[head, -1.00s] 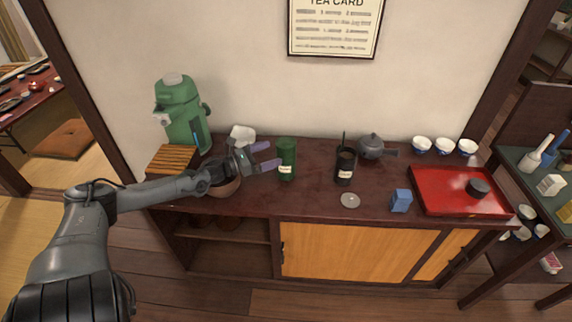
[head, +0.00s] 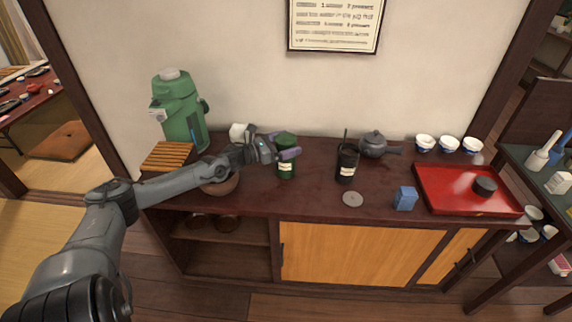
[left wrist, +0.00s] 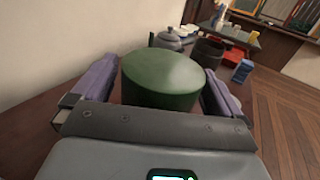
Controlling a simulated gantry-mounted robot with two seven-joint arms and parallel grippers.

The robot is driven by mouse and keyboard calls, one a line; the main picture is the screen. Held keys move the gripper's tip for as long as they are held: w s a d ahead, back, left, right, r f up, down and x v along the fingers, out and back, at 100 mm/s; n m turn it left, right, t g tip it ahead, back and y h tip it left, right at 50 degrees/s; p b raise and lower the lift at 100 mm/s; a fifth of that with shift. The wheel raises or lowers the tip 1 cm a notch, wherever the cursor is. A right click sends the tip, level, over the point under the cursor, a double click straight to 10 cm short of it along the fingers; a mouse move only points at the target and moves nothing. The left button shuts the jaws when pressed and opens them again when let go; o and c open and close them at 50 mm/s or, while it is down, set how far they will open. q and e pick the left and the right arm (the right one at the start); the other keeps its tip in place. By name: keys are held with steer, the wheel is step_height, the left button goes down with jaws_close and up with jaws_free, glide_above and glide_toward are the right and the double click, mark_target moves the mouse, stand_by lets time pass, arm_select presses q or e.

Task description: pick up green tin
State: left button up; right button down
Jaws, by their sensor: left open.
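The green tin (head: 287,168) with a pale label stands upright on the dark red-brown counter, left of the middle. My left gripper (head: 284,144) is open at the tin's upper part. In the left wrist view the tin's dark green lid (left wrist: 162,76) lies between the two purple-grey fingers, one on each side. I cannot tell whether either finger touches it. My right gripper is not in view.
A black tin (head: 346,164), a grey teapot (head: 373,143), a metal disc (head: 353,199) and a blue box (head: 405,198) stand to the right. A red tray (head: 450,199) lies farther right. A bowl (head: 221,185) and a green dispenser (head: 178,112) are at left.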

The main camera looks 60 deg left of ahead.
arm_select(q)
steer(key=shift+w+d, duration=0.1)
steer(key=shift+w, duration=0.45)
steer(key=c, duration=1.1)
steer(key=shift+c, duration=1.4)
steer(key=shift+r, duration=0.2)
